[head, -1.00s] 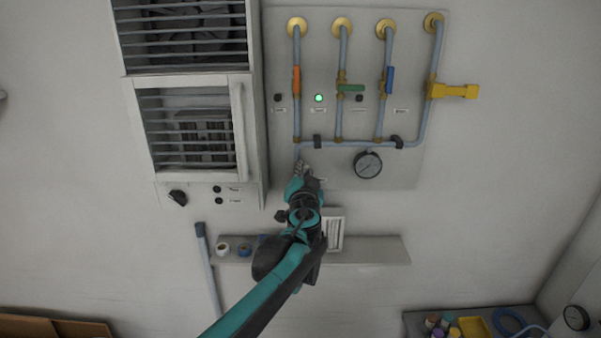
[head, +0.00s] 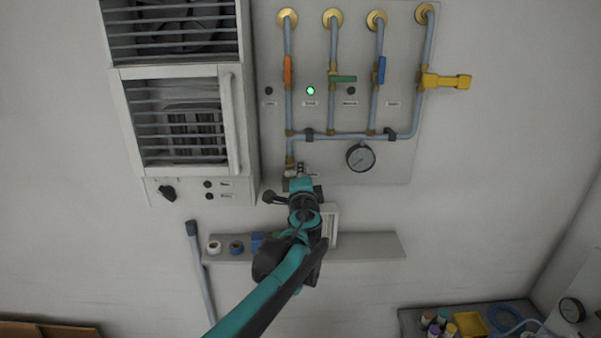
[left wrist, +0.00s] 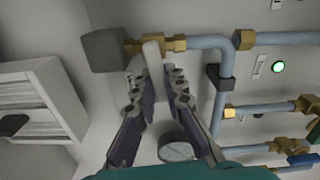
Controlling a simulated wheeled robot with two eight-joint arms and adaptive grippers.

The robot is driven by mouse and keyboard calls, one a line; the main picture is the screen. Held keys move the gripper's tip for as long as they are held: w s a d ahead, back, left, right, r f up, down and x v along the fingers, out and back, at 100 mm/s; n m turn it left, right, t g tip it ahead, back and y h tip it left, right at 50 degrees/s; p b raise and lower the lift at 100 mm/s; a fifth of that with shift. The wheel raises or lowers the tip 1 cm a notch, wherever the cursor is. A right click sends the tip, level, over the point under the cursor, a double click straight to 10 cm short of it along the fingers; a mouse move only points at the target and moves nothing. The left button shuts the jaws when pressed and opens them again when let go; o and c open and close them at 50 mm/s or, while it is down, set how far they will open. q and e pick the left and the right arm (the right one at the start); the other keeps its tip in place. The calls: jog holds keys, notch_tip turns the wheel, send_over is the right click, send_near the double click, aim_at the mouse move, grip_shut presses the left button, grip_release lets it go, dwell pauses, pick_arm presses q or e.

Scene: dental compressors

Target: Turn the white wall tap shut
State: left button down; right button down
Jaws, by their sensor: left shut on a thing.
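The white wall tap (left wrist: 152,52) has a pale lever on a brass body, between a grey block (left wrist: 103,48) and the blue pipe (left wrist: 205,41) in the left wrist view. My left gripper (left wrist: 156,78) has its fingers on either side of the white lever and is shut on it. My right gripper is not in view.
The panel (head: 385,170) carries orange, green and blue handles, a yellow-handled valve (head: 447,81) and a gauge (head: 360,157). A louvred cabinet (head: 235,125) stands close on the left. A shelf (head: 370,246) with tape rolls is below the gripper.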

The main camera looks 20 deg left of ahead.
pick_arm(q)
jog(key=shift+f+m, duration=0.25)
jog(key=shift+m, duration=0.55)
jog(key=c, duration=1.6)
grip_release()
jog(key=shift+o, duration=0.2)
jog(key=v, duration=1.2)
